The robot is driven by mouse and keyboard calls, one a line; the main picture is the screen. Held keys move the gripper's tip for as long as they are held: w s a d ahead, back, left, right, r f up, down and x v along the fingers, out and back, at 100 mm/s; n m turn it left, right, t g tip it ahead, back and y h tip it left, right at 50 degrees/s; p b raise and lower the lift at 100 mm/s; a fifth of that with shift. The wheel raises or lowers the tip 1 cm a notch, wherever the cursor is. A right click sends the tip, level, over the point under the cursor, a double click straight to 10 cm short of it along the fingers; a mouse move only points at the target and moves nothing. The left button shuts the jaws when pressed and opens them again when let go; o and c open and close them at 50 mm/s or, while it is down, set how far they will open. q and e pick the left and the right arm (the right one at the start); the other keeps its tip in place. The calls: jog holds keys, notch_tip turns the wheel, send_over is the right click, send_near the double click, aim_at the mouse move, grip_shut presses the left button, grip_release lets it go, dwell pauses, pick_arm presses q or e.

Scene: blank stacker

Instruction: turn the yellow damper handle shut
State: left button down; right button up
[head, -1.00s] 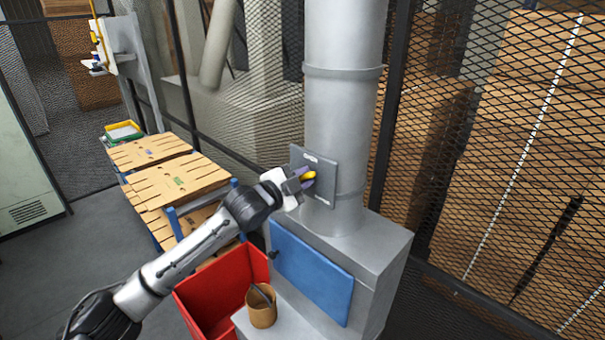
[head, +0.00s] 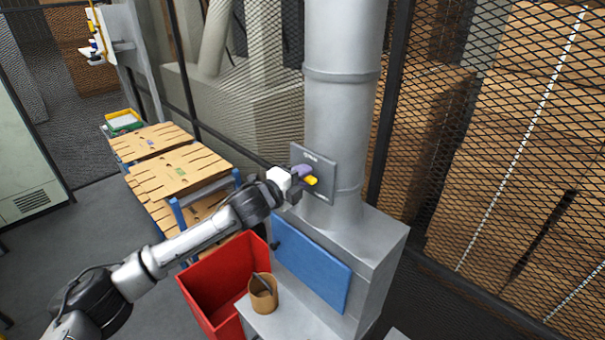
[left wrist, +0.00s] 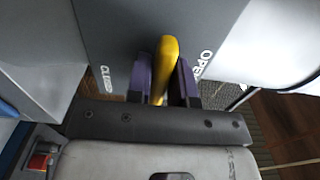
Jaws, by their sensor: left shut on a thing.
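The yellow damper handle (head: 312,181) sits on a grey square plate (head: 325,168) on the front of the vertical duct. My left gripper (head: 304,173) is at the plate, its purple fingers shut on the handle. In the left wrist view the handle (left wrist: 166,62) stands between the two fingers (left wrist: 162,82), leaning slightly right at its top. The plate (left wrist: 125,25) there carries the word CLOSED left of the fingers and OPEN right of them. The handle's pivot is hidden. My right gripper is not in view.
Below the duct (head: 343,110) is a grey cabinet with a blue panel (head: 310,263). A red bin (head: 215,290) and a brown cup (head: 263,297) stand before it. Wooden boards (head: 180,175) lie on a blue-framed rack at left. Mesh fencing (head: 450,170) closes the right side.

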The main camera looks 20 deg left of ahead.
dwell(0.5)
pick_arm(q)
jog(key=c, duration=1.1)
grip_release()
jog(key=shift+s, duration=0.1)
jog(key=shift+s+a, duration=0.15)
jog(key=shift+s, duration=0.1)
jog(key=b+v, duration=0.4)
jog(key=v, duration=0.9)
jog(key=shift+b, duration=0.4)
